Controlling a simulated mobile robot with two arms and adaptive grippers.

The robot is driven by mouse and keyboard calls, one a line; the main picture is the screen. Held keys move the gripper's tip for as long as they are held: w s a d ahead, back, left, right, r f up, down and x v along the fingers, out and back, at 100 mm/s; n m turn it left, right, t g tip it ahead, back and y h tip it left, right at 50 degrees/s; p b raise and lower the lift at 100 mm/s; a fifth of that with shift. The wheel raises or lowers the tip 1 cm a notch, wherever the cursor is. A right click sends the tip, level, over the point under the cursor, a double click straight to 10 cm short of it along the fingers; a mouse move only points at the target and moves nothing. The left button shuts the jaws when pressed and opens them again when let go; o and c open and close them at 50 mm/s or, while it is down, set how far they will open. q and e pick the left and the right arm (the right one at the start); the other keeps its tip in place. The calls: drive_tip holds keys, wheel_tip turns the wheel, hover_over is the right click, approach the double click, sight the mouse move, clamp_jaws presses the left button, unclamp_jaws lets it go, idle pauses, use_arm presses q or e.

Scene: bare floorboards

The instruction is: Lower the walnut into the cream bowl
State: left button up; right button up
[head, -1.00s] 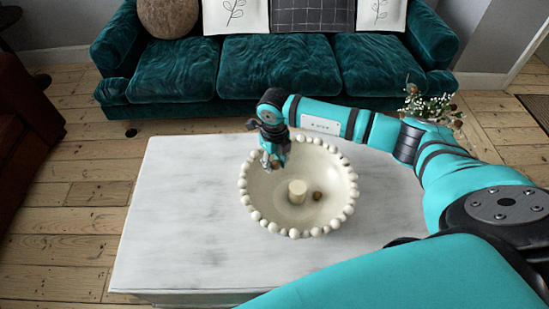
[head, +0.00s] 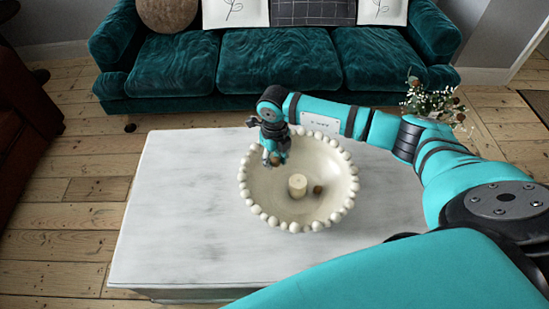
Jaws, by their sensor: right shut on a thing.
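The cream bowl (head: 330,207), with a rim of round beads, stands on the pale marble-topped table. My right gripper (head: 274,160) points down over the bowl's back-left inner side. It is shut on a small brown thing, the walnut (head: 275,161), which is partly hidden by the fingers. I cannot tell whether the walnut touches the bowl's wall. My left gripper is not in view.
Inside the bowl are a short cream candle-like cylinder (head: 297,187) and a small brown ball (head: 318,190) beside it. The table (head: 180,220) is clear to the left. A flower bunch (head: 433,101) is behind my right arm. A teal sofa (head: 280,65) stands behind.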

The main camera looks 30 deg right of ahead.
sight(275, 166)
drive_tip(key=shift+f+b, duration=0.35)
drive_tip(key=shift+f, duration=0.25)
drive_tip(key=shift+f+b, duration=0.5)
drive_tip(key=shift+f, duration=0.1)
drive_tip(key=shift+f+b, duration=0.5)
drive_tip(key=shift+f, duration=0.15)
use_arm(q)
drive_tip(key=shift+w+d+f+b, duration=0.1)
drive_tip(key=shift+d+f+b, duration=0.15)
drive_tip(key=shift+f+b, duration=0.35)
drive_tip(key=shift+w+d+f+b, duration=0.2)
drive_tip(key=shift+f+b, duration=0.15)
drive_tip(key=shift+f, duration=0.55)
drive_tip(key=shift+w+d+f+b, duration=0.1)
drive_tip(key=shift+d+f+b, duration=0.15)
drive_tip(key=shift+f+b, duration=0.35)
use_arm(e)
drive_tip(key=shift+f, duration=1.85)
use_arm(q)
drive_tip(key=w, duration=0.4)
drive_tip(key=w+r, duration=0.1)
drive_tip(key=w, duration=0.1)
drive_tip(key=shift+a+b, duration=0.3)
use_arm(e)
drive_tip(key=shift+f, duration=0.65)
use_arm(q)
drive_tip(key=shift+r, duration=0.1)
use_arm(e)
drive_tip(key=shift+f, duration=0.15)
